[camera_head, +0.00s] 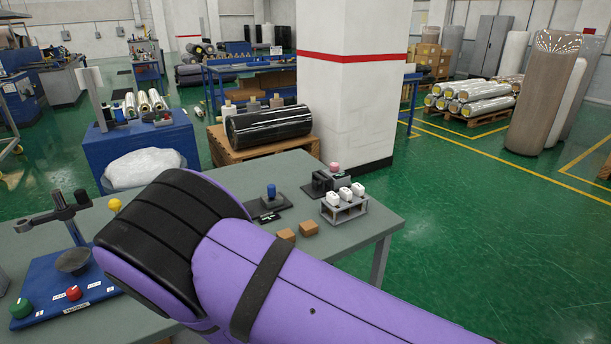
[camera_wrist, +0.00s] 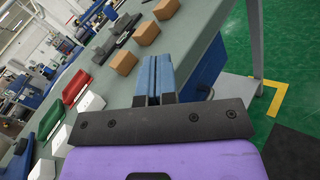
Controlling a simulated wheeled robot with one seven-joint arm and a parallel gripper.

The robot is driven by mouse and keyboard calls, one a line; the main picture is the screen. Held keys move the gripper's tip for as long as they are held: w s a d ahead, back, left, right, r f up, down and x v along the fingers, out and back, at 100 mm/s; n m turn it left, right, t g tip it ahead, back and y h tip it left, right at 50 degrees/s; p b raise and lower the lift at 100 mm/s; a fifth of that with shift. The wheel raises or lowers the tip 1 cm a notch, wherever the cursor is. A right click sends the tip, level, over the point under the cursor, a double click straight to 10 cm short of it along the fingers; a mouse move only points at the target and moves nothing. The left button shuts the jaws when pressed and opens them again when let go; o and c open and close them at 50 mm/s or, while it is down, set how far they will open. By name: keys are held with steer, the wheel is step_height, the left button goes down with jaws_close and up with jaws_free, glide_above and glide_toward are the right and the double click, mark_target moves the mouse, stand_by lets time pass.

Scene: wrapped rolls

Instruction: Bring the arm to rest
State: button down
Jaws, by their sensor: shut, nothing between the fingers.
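My gripper (camera_wrist: 154,78) shows in the wrist view with its two blue fingers side by side, shut and empty. It is over or near the edge of the grey-green table (camera_wrist: 205,25); its height above the table I cannot tell. In the head view my purple arm crosses the front of the table (camera_head: 374,226) and hides part of it. My gripper is not visible in that view.
On the table are brown blocks (camera_head: 309,228), a rack with white pieces (camera_head: 344,207), a blue-knobbed fixture (camera_head: 271,193) and a blue board with buttons (camera_head: 95,288). A white pillar (camera_head: 350,100) stands behind. Green floor (camera_head: 500,240) on the right is clear.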

steer(key=d+r+m+g+h, duration=0.5)
steer(key=d+r+m+g, duration=1)
steer(key=d+r, duration=0.95)
steer(key=s+d+r+m+t+y, duration=0.1)
steer(key=s+d+r+m+y, duration=0.2)
steer(key=s, duration=0.5)
steer(key=s+d+r+m+t+y, duration=0.1)
steer(key=s+d+r+m+y, duration=0.3)
steer(key=s+r, duration=0.3)
steer(key=s+d+r+m+t+y, duration=0.1)
steer(key=s+d+r+m+y, duration=0.2)
steer(key=s+d+r+m, duration=0.2)
steer(key=s+m, duration=0.1)
steer(key=s, duration=0.2)
steer(key=shift+s+d+r+y, duration=0.15)
steer(key=shift+s+r+y, duration=0.15)
steer(key=shift+r, duration=0.1)
